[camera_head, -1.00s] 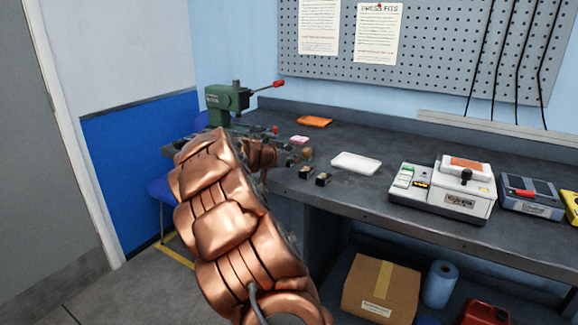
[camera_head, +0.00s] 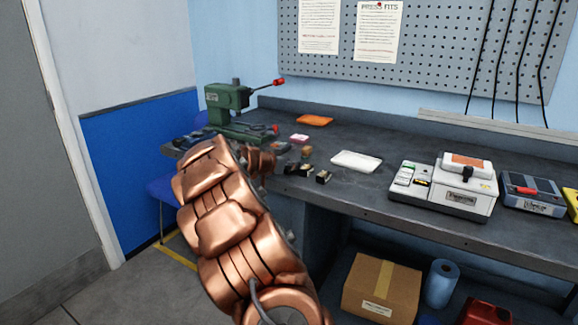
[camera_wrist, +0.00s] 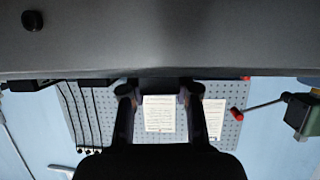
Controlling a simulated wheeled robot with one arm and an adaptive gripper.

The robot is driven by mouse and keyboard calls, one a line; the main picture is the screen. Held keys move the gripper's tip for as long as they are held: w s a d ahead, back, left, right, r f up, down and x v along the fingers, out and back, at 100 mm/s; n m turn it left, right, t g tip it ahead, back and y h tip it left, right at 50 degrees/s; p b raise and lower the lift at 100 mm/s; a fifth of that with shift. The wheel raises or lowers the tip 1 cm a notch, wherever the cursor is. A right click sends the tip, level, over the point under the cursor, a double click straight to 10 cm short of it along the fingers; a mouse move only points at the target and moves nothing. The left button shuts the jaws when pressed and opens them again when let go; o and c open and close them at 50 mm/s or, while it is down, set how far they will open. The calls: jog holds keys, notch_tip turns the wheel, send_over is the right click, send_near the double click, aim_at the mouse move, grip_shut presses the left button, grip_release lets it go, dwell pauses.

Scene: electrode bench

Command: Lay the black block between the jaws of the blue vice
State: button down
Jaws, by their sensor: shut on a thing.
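My gripper (camera_head: 291,164) is over the near part of the grey bench, small and partly hidden by my copper arm in the head view. In the wrist view, its two fingers (camera_wrist: 160,98) are shut on a dark piece, the black block (camera_wrist: 160,86), whose outline is hard to make out against the fingers. In the head view I cannot separate the held block from the gripper. A low dark bluish thing (camera_head: 190,139) at the bench's left end, beside the green press, may be the blue vice; its jaws are not clear.
A green press (camera_head: 228,97) with a red-tipped lever stands at the back left. A small black-and-yellow block (camera_head: 323,177) lies just right of my gripper. A white tray (camera_head: 357,161), an orange piece (camera_head: 314,120) and a white machine (camera_head: 442,188) are also on the bench (camera_head: 385,197).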

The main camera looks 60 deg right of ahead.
jog(key=shift+f, duration=0.1)
jog(key=c, duration=0.8)
grip_release()
jog(key=shift+c, duration=0.2)
jog(key=shift+r+p, duration=0.2)
jog(key=shift+p, duration=1.05)
jog(key=v, duration=0.2)
jog(key=b+v, duration=0.1)
jog(key=v, duration=0.4)
jog(key=shift+w+a+f+b, duration=0.15)
jog(key=shift+a+f+b, duration=0.1)
jog(key=shift+a+b, duration=0.2)
jog(key=shift+a, duration=0.1)
